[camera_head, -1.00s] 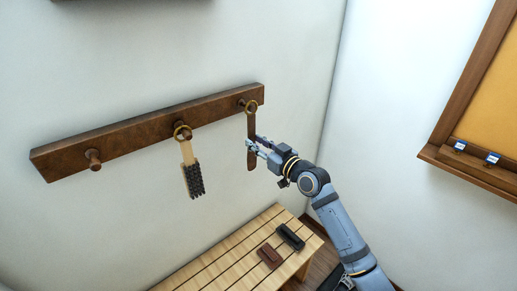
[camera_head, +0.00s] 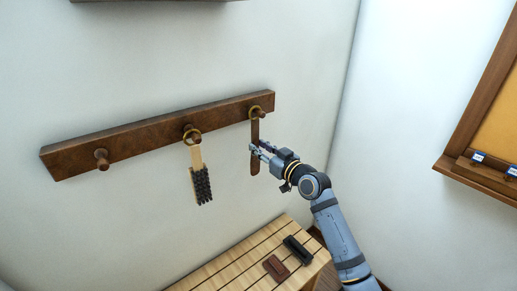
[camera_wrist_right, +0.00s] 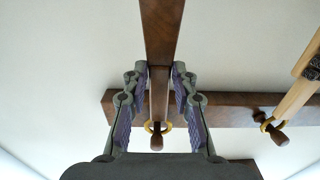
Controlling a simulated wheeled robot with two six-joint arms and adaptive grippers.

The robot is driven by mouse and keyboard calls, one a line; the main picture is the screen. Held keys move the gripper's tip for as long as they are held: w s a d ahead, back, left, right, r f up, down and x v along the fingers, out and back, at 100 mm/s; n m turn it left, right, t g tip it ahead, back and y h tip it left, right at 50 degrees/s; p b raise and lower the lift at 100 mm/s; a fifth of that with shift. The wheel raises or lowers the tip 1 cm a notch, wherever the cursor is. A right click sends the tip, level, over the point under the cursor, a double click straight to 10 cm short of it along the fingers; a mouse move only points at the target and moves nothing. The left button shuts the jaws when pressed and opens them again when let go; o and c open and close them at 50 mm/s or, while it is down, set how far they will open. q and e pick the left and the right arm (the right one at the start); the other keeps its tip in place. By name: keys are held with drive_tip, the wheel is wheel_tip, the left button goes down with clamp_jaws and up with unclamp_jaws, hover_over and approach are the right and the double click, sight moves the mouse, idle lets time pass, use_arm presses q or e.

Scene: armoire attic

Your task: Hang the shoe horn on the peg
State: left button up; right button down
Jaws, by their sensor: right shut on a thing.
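The dark brown shoe horn (camera_head: 255,133) hangs upright below the right-hand peg (camera_head: 258,111) of the wooden rail (camera_head: 140,137); it also shows in the right wrist view (camera_wrist_right: 162,28). Its brass ring appears to be around that peg, and in the right wrist view the ring (camera_wrist_right: 151,127) circles the peg (camera_wrist_right: 157,140). My right gripper (camera_head: 256,149) is shut on the shoe horn partway down its length, with one finger on each side in the right wrist view (camera_wrist_right: 159,75). My left gripper is not in view.
A brush (camera_head: 201,178) hangs by its ring on the middle peg (camera_head: 191,133). The left peg (camera_head: 102,159) is bare. Below stands a slatted bench (camera_head: 222,266) with a black item (camera_head: 297,249) and a brown item (camera_head: 276,267). A framed board (camera_head: 487,110) is on the right wall.

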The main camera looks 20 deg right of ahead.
drive_tip(key=c, duration=1)
unclamp_jaws()
drive_tip(key=v, duration=0.7)
drive_tip(key=shift+s, duration=0.3)
drive_tip(key=shift+r, duration=0.15)
